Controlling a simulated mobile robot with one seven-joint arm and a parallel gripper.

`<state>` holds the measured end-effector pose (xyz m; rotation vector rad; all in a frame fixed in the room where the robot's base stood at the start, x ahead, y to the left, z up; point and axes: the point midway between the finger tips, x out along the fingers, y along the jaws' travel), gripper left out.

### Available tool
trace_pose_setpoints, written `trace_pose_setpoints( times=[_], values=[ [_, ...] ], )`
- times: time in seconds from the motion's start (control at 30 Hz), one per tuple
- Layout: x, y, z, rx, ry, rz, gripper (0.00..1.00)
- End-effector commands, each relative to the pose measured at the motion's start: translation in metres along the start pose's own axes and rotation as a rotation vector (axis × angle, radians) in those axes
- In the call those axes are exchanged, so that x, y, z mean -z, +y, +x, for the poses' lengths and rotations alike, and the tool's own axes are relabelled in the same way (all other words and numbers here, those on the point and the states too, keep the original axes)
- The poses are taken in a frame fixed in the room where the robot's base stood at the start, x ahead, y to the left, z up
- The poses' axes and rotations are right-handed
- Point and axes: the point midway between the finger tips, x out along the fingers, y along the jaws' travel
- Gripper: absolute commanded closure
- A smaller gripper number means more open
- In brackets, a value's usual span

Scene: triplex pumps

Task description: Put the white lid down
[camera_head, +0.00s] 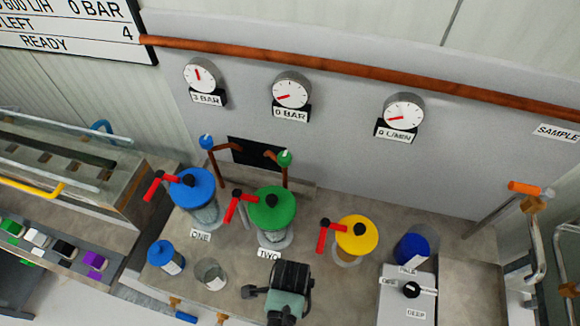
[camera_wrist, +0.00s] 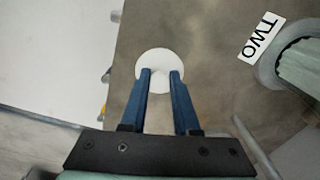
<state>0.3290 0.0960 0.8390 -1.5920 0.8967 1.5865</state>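The white lid (camera_wrist: 159,57) is a plain white disc in the wrist view, at the tips of my gripper's two blue fingers (camera_wrist: 161,73). The fingers stand a little apart with white between their tips and appear shut on the middle of the lid, whose rim reaches past them. The gripped part itself is hard to make out. A grey-brown bench top (camera_wrist: 215,85) shows beyond the lid; the gap to it cannot be told. In the head view my gripper (camera_head: 290,276) is over the front of the bench, and the lid is hidden.
An open clear jar (camera_head: 211,273) and a blue-lidded jar (camera_head: 165,256) stand left of my gripper. Pumps with blue (camera_head: 193,188), green (camera_head: 270,209) and yellow (camera_head: 356,235) tops stand behind. A white switch box (camera_head: 407,296) is at right. Some bare bench lies between.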

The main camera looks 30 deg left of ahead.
Motion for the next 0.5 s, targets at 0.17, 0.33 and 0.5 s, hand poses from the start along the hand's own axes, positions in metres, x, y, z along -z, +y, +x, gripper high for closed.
trace_pose_setpoints(
  times=[0.17,0.33,0.5],
  values=[
    [0.0001,0.0,-0.0004,0.0,0.0,0.0,0.43],
    [0.0001,0.0,-0.0005,0.0,0.0,0.0,0.43],
    [0.0001,-0.0004,-0.0059,0.001,0.0,0.0,0.43]
  ],
)
